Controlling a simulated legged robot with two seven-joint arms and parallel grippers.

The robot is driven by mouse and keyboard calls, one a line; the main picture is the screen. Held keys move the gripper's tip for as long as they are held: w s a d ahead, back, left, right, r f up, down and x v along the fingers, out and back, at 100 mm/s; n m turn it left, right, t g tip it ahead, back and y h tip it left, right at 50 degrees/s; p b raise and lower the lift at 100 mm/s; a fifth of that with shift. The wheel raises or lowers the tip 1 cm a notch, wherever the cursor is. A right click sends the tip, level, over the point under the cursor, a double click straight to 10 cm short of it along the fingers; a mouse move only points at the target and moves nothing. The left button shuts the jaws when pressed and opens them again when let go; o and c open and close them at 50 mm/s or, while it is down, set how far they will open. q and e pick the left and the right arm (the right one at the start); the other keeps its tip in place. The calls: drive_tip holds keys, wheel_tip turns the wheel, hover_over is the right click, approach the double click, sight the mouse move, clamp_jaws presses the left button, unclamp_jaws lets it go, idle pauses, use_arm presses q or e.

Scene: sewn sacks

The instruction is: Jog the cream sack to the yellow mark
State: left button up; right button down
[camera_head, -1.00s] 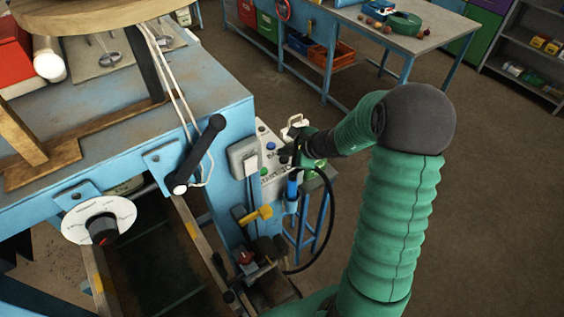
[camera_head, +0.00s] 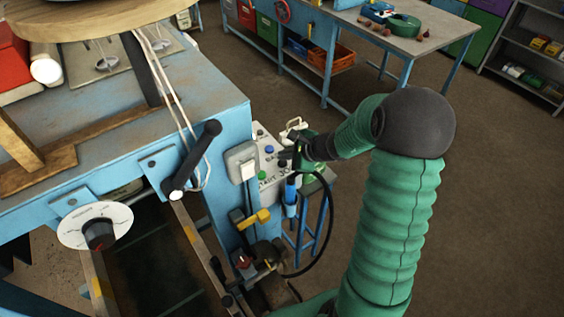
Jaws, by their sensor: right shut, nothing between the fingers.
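My right gripper (camera_head: 287,158), dark and small in the head view, is at the end of my green-sleeved arm. It is shut and empty, in front of a pale control panel (camera_head: 259,156) with several coloured buttons, among them a blue one (camera_head: 269,149) and a green one (camera_head: 262,174). Whether the fingertips touch a button I cannot tell. Yellow patches show on the right rail (camera_head: 190,234) and the left rail (camera_head: 97,287) of a dark channel below the bench. I see no cream sack. My left gripper is out of view.
A blue bench (camera_head: 205,95) fills the left, with a black lever (camera_head: 197,158) and a white dial (camera_head: 95,226) on its front. A yellow-handled valve (camera_head: 257,217) and a black hose stand below the panel. Brown floor (camera_head: 490,200) is clear at right.

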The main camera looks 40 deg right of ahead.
drive_tip(key=shift+d+f, duration=0.1)
drive_tip(key=shift+d, duration=0.1)
drive_tip(key=shift+a, duration=0.2)
idle(0.4)
drive_tip(key=shift+d+f+b, duration=0.15)
drive_tip(key=shift+f+b, duration=0.2)
drive_tip(key=shift+b, duration=0.25)
